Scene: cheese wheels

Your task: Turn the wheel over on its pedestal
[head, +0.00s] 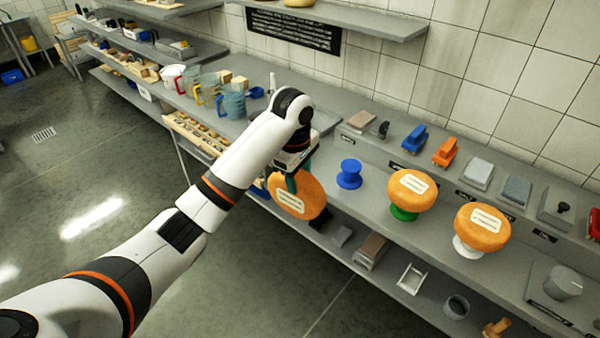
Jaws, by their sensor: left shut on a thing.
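My left gripper (292,184) is shut on an orange cheese wheel (311,204) with a pale label. It holds the wheel on edge, tilted, at the front of the grey counter, left of the blue pedestal. The arm hides part of the wheel's upper left. The blue pedestal (349,174) stands bare on the counter. A second cheese wheel (408,194) lies flat on a green pedestal (403,213). A third wheel (484,226) lies on a white pedestal (466,247). Both have their labels up. My right gripper is not in view.
Behind the pedestals, a raised ledge holds a blue tool (414,139), an orange tool (445,152) and grey blocks. Jugs (232,102) stand to the left. A lower shelf holds a white frame (411,279). The floor (250,290) in front is clear.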

